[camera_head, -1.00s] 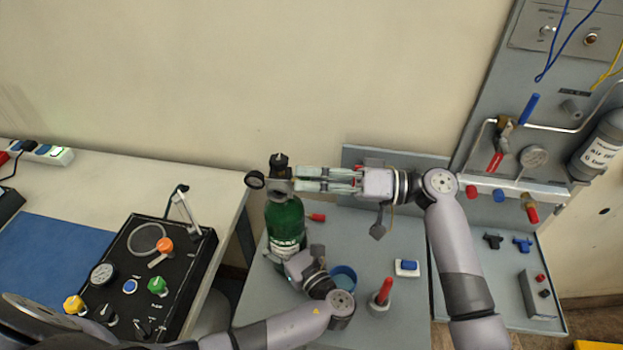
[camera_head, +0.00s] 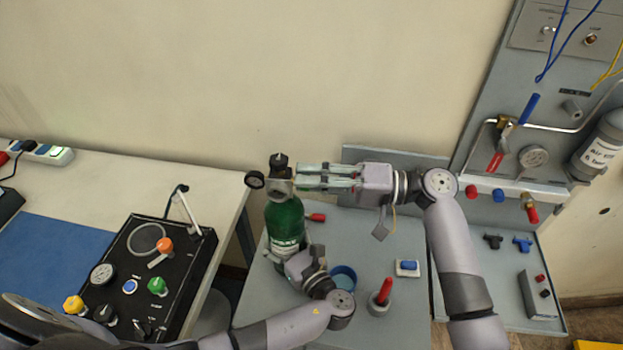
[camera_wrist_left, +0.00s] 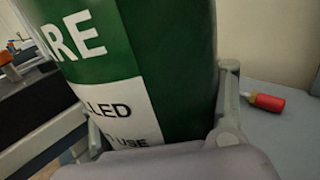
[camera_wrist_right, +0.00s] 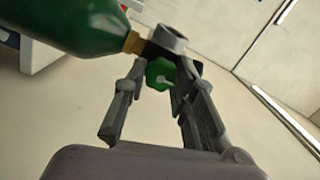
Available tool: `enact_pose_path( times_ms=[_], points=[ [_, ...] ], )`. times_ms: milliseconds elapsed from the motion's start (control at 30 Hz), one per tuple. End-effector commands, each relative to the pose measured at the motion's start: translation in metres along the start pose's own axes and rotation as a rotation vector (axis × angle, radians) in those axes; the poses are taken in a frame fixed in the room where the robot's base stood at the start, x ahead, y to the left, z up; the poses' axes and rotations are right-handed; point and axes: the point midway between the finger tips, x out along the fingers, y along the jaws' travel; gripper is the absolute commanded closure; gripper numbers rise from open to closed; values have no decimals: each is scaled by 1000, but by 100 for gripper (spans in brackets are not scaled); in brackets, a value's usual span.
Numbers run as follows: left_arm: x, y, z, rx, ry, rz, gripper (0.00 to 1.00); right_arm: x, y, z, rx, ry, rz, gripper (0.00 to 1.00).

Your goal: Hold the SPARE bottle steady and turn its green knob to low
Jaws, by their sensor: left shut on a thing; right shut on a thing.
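The SPARE bottle (camera_head: 285,222) is a green cylinder standing upright on the grey bench, with a gauge and black top on its valve head (camera_head: 279,178). My left gripper (camera_head: 289,254) is shut around its lower body; the left wrist view shows the bottle's white label (camera_wrist_left: 122,108) between the fingers. My right gripper (camera_head: 305,178) reaches in from the right at valve height. In the right wrist view, the green knob (camera_wrist_right: 160,74) with a pale pointer sits between its fingertips. In the head view the fingers hide the knob. I cannot read its setting.
A blue cup (camera_head: 343,279), a red-handled item (camera_head: 382,292) and a blue switch (camera_head: 407,268) are on the bench near my arms. A black control panel (camera_head: 190,262) is on the left table.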

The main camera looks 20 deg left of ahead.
Motion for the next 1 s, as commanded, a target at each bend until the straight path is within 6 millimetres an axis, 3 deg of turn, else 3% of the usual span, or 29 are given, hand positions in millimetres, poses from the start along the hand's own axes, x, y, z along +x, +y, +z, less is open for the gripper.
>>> enact_pose_path(
  times_ms=[167, 200, 467, 800, 1000],
  points=[
    [-2, 0, 0, -4, 0, 1, 100, -1, 1, -2, 1, 7, 3, 100],
    [-2, 0, 0, -3, 0, 1, 100, -1, 1, -2, 1, 7, 3, 73],
    [-1, 0, 0, -1, 2, 0, 100, -1, 1, -1, 0, 3, 2, 56],
    [-1, 0, -1, 0, 3, -1, 100, -2, 0, 0, -1, 1, 1, 54],
    [-1, 0, -1, 1, 3, -1, 100, -26, 1, -1, 0, 3, 3, 54]
  ],
)
